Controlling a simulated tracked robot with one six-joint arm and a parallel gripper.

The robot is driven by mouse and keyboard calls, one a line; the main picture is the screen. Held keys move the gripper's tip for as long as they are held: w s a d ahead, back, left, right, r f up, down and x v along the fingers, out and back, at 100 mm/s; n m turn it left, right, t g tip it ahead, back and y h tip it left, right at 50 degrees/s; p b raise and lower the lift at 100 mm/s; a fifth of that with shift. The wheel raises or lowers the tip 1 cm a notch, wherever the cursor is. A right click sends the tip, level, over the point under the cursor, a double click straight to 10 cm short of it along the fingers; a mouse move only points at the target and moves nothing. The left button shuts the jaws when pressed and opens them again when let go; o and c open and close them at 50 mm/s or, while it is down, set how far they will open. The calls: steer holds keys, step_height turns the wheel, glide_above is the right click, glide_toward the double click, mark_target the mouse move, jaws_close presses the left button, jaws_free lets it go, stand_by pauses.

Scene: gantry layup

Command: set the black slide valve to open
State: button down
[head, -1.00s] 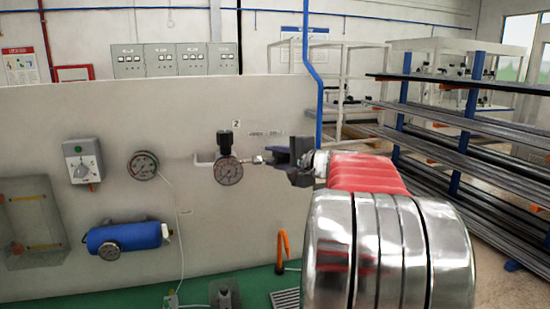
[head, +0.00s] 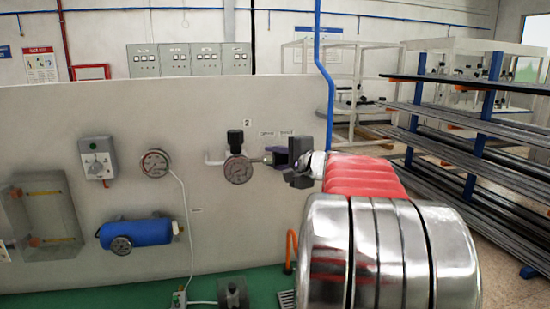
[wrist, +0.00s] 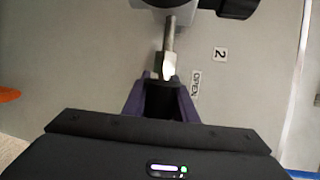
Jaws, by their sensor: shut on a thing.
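The black slide valve (wrist: 160,102) shows in the wrist view as a dark block between the purple fingers of my gripper (wrist: 160,108). It sits at the end of a bright metal pipe stub (wrist: 168,60). My gripper is shut on it. In the head view my gripper (head: 284,157) is at the panel, right of the round gauge (head: 238,169), and hides most of the valve. An OPEN label (wrist: 195,84) is beside the valve in the wrist view. I cannot tell the slide's exact position.
An orange hook (head: 290,250) stands low below my gripper. Racks of long bars (head: 460,120) stand at the right.

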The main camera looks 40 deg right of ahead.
steer(key=shift+w+a+f, duration=0.15)
steer(key=shift+a+f, duration=0.15)
steer(key=c, duration=1.7)
jaws_free()
steer(key=shift+a, duration=0.1)
steer(key=shift+c, duration=0.2)
steer(key=o, duration=0.3)
steer(key=shift+w+r, duration=0.1)
steer(key=shift+r, duration=0.05)
steer(key=shift+s, duration=0.2)
steer(key=v, duration=1.3)
steer(key=shift+s, duration=0.3)
steer(key=shift+r, duration=0.1)
